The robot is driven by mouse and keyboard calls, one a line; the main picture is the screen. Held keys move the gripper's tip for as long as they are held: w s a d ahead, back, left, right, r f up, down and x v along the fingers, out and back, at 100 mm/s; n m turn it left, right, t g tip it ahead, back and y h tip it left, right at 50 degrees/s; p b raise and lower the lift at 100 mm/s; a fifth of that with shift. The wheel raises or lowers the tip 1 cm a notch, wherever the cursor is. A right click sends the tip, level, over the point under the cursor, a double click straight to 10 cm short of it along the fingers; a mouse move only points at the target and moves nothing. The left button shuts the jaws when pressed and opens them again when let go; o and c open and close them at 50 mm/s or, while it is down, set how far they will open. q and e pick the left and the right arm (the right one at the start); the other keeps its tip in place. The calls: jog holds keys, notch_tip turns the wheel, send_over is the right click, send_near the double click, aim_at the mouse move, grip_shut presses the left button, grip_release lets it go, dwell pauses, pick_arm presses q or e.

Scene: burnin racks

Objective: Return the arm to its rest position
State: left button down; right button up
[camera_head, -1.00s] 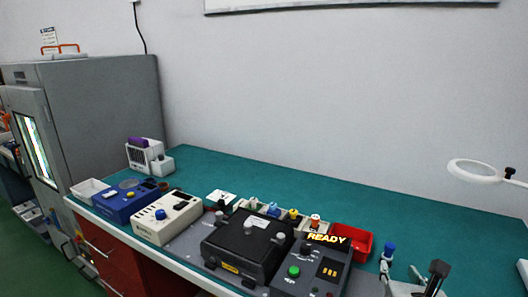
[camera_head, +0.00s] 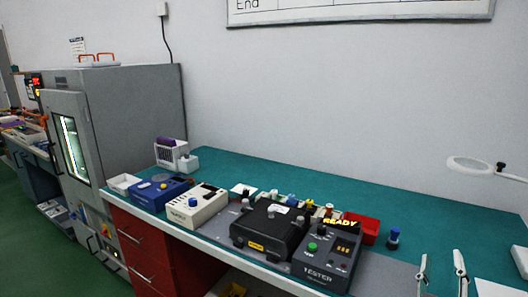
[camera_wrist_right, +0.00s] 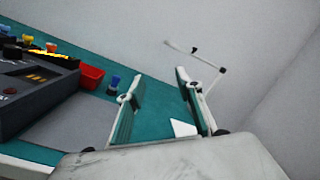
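My right gripper (camera_head: 440,268) shows at the lower right of the head view, over the right part of the green bench (camera_head: 300,178). Its two fingers stand apart with nothing between them. In the right wrist view the same gripper (camera_wrist_right: 160,92) is open and empty, its fingers pointing over the bench toward the grey wall. A blue-topped bottle (camera_head: 393,238) stands to the left of the fingers, apart from them; it also shows in the right wrist view (camera_wrist_right: 113,84). My left gripper is in neither view.
A black tester box with READY lit (camera_head: 328,256) and a black fixture (camera_head: 268,228) stand left of the gripper. A red bin (camera_head: 364,228) is behind the tester. A ring magnifier (camera_head: 470,165) reaches in from the right. The back of the bench is clear.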

jog(key=s+a+f+n+t+y, duration=0.15)
jog(key=a+f+n+y, duration=0.5)
jog(key=n, duration=0.65)
jog(key=s+a+f+n+t+y, duration=0.1)
jog(key=a+f+n+t+y, duration=0.2)
jog(key=a+n+y, duration=0.65)
jog(key=s+f+n+g, duration=0.3)
jog(key=s+f+n, duration=0.1)
jog(key=f, duration=0.5)
jog(key=s+a+f+n+g+h, duration=0.1)
jog(key=s+f+n+g, duration=0.2)
jog(key=f+n, duration=0.4)
jog(key=s+a+f+n+g+h, duration=0.1)
jog(key=s+f+n+g, duration=0.3)
jog(key=f, duration=0.9)
jog(key=shift+s+n, duration=0.3)
jog(key=shift+n, duration=0.75)
